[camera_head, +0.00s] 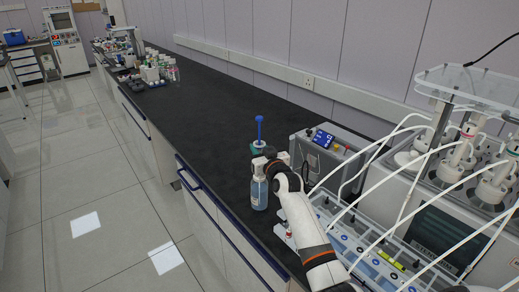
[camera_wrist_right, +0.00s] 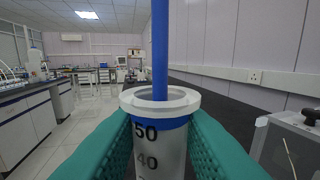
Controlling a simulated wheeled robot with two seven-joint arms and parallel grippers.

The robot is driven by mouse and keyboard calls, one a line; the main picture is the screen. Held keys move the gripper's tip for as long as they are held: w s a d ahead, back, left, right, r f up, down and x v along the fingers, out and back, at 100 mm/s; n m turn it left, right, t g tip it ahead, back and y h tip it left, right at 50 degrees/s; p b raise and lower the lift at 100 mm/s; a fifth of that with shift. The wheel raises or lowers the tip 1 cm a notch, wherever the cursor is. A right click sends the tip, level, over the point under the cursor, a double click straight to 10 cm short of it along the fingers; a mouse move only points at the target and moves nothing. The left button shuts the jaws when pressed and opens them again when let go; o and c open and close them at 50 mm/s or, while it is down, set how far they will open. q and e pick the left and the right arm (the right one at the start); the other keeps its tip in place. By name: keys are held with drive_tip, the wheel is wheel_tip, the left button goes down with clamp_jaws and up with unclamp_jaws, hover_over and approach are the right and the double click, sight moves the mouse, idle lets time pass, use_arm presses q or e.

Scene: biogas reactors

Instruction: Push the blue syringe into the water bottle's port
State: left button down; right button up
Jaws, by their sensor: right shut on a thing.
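My right gripper (camera_head: 258,149) has green fingers, which show in the wrist view (camera_wrist_right: 160,130) closed on both sides of the syringe. The syringe has a pale barrel (camera_wrist_right: 160,152) with dark markings such as 50 and 40. Its blue plunger (camera_wrist_right: 160,50) stands upright out of the barrel's white collar, and its blue knob shows in the head view (camera_head: 259,119). The water bottle (camera_head: 259,192), clear with blue liquid, stands on the black bench just below the gripper. My wrist hides the syringe's lower end and the port, so I cannot tell whether they touch. My left gripper is not in view.
White tubes (camera_head: 378,222) run across a rack towards the reactors (camera_head: 490,185) on the right. Bottles and boxes (camera_head: 152,72) cluster at the bench's far end. The bench between is clear.

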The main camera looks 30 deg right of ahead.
drive_tip(key=shift+f, duration=0.1)
drive_tip(key=o, duration=1)
drive_tip(key=s, duration=0.4)
drive_tip(key=s+a+b, duration=0.1)
drive_tip(key=s, duration=0.3)
drive_tip(key=s+a, duration=0.1)
drive_tip(key=s, duration=0.2)
drive_tip(key=shift+s+a+b, duration=0.1)
drive_tip(key=shift+s+b, duration=0.3)
